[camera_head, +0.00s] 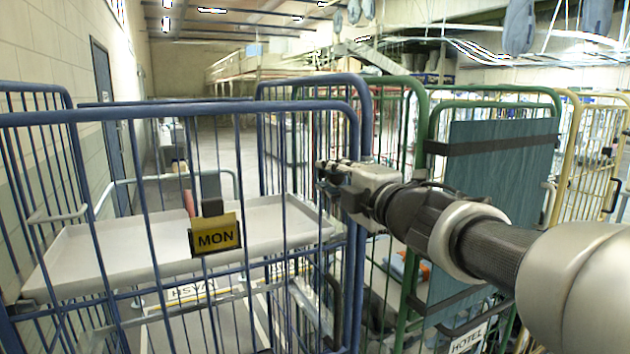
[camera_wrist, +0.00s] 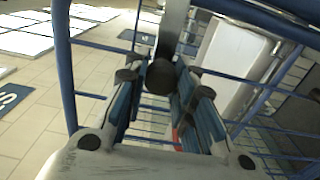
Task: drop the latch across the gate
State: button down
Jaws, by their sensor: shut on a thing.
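The gate is the blue barred panel (camera_head: 150,200) at the front of a blue cage trolley; blue tubes (camera_wrist: 64,60) also run through the wrist view. My gripper (camera_head: 332,172) is at the upper right of this panel, near its right-hand post. In the wrist view, the blue-padded fingers of my gripper (camera_wrist: 160,68) are closed in around a grey bar with a round black knob, which looks like the latch (camera_wrist: 174,32). The knob sits between the fingers. In the head view the latch is hidden or too small to make out.
A pale shelf (camera_head: 110,250) lies inside the blue cage, and a yellow MON tag (camera_head: 215,235) hangs on the bars. A green cage (camera_head: 500,94) with a blue-grey panel (camera_head: 490,185) stands close on the right, beside my arm. A wall with a door (camera_head: 107,110) is at left.

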jog(key=shift+f, duration=0.15)
jog(key=c, duration=1.3)
grip_release()
jog(key=v, duration=1.2)
jog(key=shift+d, duration=0.1)
